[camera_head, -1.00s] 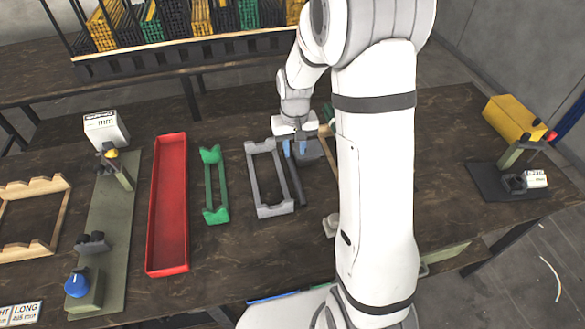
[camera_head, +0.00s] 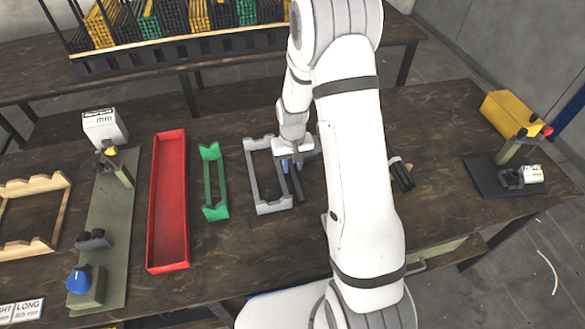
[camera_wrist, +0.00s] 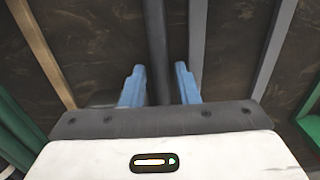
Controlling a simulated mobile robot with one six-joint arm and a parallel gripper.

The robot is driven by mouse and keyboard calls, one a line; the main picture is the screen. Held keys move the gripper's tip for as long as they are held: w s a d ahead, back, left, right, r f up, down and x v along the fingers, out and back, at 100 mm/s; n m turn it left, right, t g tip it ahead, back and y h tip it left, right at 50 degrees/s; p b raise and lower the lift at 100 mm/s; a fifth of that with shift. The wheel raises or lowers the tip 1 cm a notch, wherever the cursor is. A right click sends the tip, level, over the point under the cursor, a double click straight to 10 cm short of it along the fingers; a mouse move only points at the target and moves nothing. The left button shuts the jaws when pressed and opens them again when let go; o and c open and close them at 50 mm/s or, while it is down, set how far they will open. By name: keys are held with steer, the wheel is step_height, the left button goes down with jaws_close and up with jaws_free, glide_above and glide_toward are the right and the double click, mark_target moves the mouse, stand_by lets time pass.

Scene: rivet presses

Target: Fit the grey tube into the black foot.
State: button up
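A dark grey tube (camera_head: 297,186) lies on the bench beside the right side of a grey cradle frame (camera_head: 253,180). My gripper (camera_head: 291,166) is over the tube's far part, with its blue fingers pointing down. In the wrist view the tube (camera_wrist: 157,45) runs between the two blue fingertips, with a gap on each side; my gripper (camera_wrist: 160,82) is open. How far the fingers are above the bench is hard to tell. A black cylindrical piece with a light band (camera_head: 402,175) lies right of my arm; it may be the black foot, but its shape is partly hidden.
A green cradle frame (camera_head: 214,183) and a red tray (camera_head: 168,215) are to the left, then a press plate (camera_head: 108,220) and a wooden frame (camera_head: 35,248). The bench between my arm and that press is mostly clear.

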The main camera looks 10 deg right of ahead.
jaws_close()
steer(key=shift+r, duration=0.15)
